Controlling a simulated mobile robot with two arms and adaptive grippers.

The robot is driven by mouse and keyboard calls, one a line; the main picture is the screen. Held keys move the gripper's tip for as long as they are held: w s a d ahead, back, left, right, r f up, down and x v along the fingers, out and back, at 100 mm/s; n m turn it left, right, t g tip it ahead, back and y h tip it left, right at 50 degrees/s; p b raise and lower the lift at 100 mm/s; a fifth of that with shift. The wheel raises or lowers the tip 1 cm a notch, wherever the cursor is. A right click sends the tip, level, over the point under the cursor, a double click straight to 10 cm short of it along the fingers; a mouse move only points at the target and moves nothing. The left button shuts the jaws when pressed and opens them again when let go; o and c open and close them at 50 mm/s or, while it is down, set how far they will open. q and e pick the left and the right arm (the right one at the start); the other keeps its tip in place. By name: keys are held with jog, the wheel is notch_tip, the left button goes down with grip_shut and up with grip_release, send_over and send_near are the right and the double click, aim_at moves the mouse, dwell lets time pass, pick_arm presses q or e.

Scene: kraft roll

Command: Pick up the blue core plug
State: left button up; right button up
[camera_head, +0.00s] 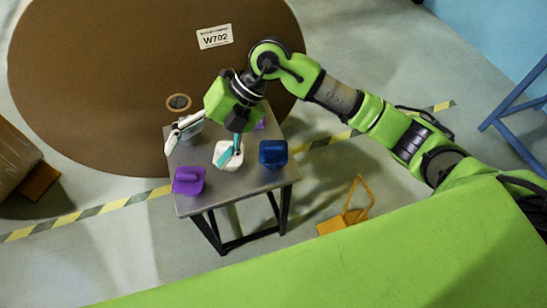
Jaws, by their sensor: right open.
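The blue core plug (273,154) sits on the right side of the small grey table, near its right edge. My right gripper (201,158) is open above the table, to the left of the blue plug and apart from it. One finger reaches over a white plug (220,153) and hides part of it; I cannot tell whether they touch. The other finger is over the table's left side. My left gripper is not in view.
A purple plug (188,181) sits at the table's (236,190) front left; another purple piece (260,124) shows partly behind my gripper. A large brown roll (110,80) labelled W702 stands behind. An orange frame (345,216) is on the floor at right.

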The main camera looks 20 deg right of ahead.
jog(key=w+d+f+m+t+h, duration=0.1)
jog(key=w+d+h, duration=0.15)
jog(key=d, duration=0.25)
jog(key=w+d+f+h, duration=0.2)
jog(key=d+h, duration=0.1)
jog(key=d, duration=0.3)
jog(key=r+m+h, duration=0.1)
jog(key=m+h, duration=0.1)
jog(key=h, duration=0.1)
send_over(274, 147)
notch_tip(274, 147, down, 8)
jog(key=shift+a+r+p, duration=0.1)
jog(key=shift+r+p, duration=0.05)
jog(key=shift+p, duration=0.2)
notch_tip(274, 147, down, 5)
jog(key=shift+r+p, duration=0.15)
jog(key=shift+p, duration=0.4)
jog(key=shift+w+f, duration=0.1)
jog(key=shift+f, duration=0.5)
jog(key=c, duration=1.6)
